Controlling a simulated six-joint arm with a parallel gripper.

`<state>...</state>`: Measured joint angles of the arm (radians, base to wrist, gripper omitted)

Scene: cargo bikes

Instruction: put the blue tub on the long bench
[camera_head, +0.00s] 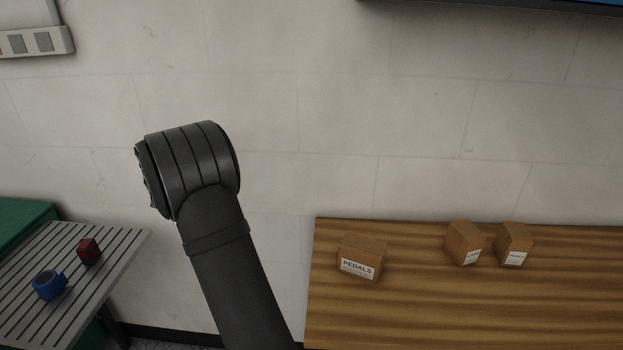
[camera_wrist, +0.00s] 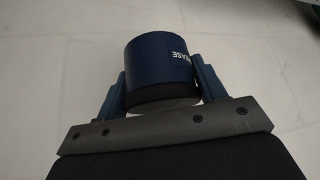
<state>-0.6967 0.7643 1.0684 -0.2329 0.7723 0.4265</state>
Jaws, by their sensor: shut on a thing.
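In the wrist view my gripper (camera_wrist: 162,80) is shut on the blue tub (camera_wrist: 158,58), one finger on each side. The tub is dark blue and round, with white lettering partly turned out of view and a darker lower end. Pale wall or floor shows behind it; I cannot tell which. In the head view my arm rises in the middle; the gripper and tub are not visible there. A long wood-topped bench (camera_head: 420,310) is at the lower right, its left end just right of my arm.
On the bench are a "PEDALS" box (camera_head: 361,258) and two small brown boxes, left (camera_head: 464,243) and right (camera_head: 514,244). Its front part looks clear. At left, a grey slatted table (camera_head: 110,262) holds a blue mug-like thing (camera_head: 47,285) and a red block (camera_head: 88,251).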

